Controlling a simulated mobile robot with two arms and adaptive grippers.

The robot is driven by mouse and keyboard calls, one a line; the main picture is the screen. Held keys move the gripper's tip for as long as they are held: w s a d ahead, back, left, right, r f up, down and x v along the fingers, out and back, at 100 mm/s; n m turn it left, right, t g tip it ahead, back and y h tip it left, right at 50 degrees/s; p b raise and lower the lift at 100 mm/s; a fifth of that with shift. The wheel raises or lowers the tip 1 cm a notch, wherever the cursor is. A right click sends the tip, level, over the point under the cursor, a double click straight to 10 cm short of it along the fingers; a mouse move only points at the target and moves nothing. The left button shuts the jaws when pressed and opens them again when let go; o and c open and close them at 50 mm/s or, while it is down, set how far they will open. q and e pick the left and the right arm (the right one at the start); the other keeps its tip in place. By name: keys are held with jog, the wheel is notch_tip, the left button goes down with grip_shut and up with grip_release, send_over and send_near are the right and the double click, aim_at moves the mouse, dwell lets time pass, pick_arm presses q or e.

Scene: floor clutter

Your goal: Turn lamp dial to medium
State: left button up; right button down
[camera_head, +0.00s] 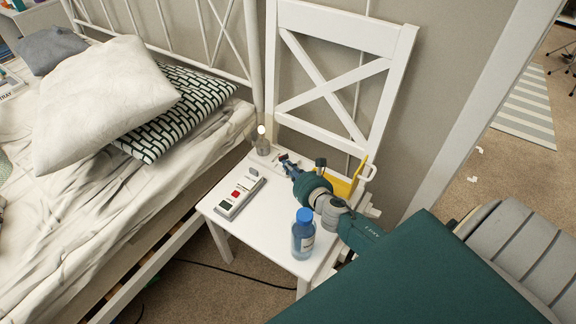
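A small lamp (262,142) with a lit white bulb and a greyish base stands at the back of the white chair seat. A flat grey-white box (240,193) with a red part and dark parts on top lies on the seat, left of my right gripper. I cannot make out which part is the dial or its setting. My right gripper (284,160) is low over the seat, just right of the lamp base. Its fingertips are small and dark, and I cannot tell whether they are open or touch anything. My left gripper is not in view.
A blue bottle (303,236) stands near the front right of the seat (265,225). A yellow object (345,186) is partly hidden behind my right arm. The chair's backrest (340,40) rises behind. A bed with pillows (95,100) is at left. A cable (230,272) lies on the carpet.

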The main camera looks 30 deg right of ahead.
aim_at(279, 168)
jog(key=shift+w, duration=0.3)
jog(key=shift+w, duration=0.2)
jog(key=shift+w+r, duration=0.2)
dwell(0.5)
jog(key=shift+w+a+r, duration=0.2)
jog(key=shift+w+a, duration=0.05)
jog(key=shift+a, duration=0.15)
jog(key=shift+w+a, duration=0.15)
jog(key=shift+a, duration=0.05)
jog(key=shift+w+a+f, duration=0.35)
jog(key=shift+w+a, duration=0.05)
jog(key=shift+w, duration=0.15)
jog(key=shift+s, duration=0.1)
jog(key=shift+s+d, duration=0.1)
